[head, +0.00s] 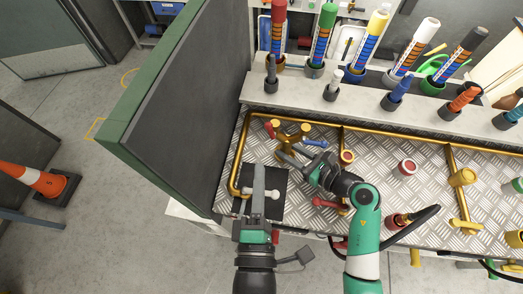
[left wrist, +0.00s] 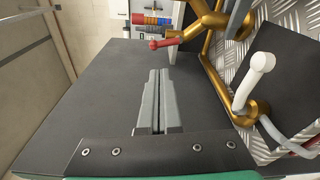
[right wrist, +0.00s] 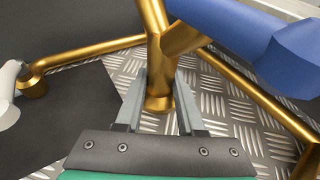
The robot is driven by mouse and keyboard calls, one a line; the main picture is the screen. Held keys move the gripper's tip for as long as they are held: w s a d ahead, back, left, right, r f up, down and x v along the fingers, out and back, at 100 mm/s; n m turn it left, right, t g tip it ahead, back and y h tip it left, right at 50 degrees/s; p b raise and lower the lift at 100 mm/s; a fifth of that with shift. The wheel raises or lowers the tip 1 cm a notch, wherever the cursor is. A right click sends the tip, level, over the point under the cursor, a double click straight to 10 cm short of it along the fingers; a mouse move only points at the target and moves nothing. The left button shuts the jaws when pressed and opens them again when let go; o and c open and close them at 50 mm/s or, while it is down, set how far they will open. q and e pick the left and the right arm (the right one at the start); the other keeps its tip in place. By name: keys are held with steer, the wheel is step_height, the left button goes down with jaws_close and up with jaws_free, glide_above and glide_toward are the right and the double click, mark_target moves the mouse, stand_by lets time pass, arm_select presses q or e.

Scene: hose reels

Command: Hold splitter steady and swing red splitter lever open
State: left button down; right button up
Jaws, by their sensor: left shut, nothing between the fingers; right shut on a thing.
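The brass splitter (head: 291,137) stands upright on the tread plate at the back left, with a red lever (head: 269,129) on its left and a blue lever (head: 315,143) on its right. My right gripper (head: 285,156) is shut on the splitter's brass stem (right wrist: 158,88), one finger on each side. My left gripper (head: 259,170) is shut and empty, in front of the splitter and over the black pad. In the left wrist view its closed fingers (left wrist: 158,75) point ahead, with the red lever (left wrist: 163,43) beyond them, apart. The red lever is out of sight in the right wrist view.
A tall dark panel with a green edge (head: 150,85) closes the left side. Brass pipes (head: 236,165) run round the pad. A shelf of coloured cylinders (head: 330,97) stands behind.

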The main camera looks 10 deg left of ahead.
mark_target(271, 132)
arm_select(q)
steer(key=c, duration=1.1)
jaws_free()
steer(key=shift+n, duration=0.3)
steer(key=shift+c, duration=0.2)
steer(key=shift+o, duration=1.3)
steer(key=shift+n, duration=0.7)
steer(key=shift+o, duration=0.3)
steer(key=shift+n, duration=0.9)
steer(key=n, duration=0.5)
steer(key=shift+w+f+n, duration=0.25)
steer(key=shift+f+n, duration=0.05)
steer(key=shift+f, duration=0.05)
steer(key=n, duration=0.2)
steer(key=shift+w+f+n+y, duration=0.1)
steer(key=shift+w+n+y, duration=0.05)
steer(key=shift+n+y, duration=0.15)
steer(key=w+r+n, duration=0.1)
steer(key=w+n, duration=0.6)
steer(key=w, duration=0.7)
steer(key=shift+a+n+y, duration=0.2)
steer(key=shift+n+y, duration=0.1)
steer(key=shift+n, duration=0.1)
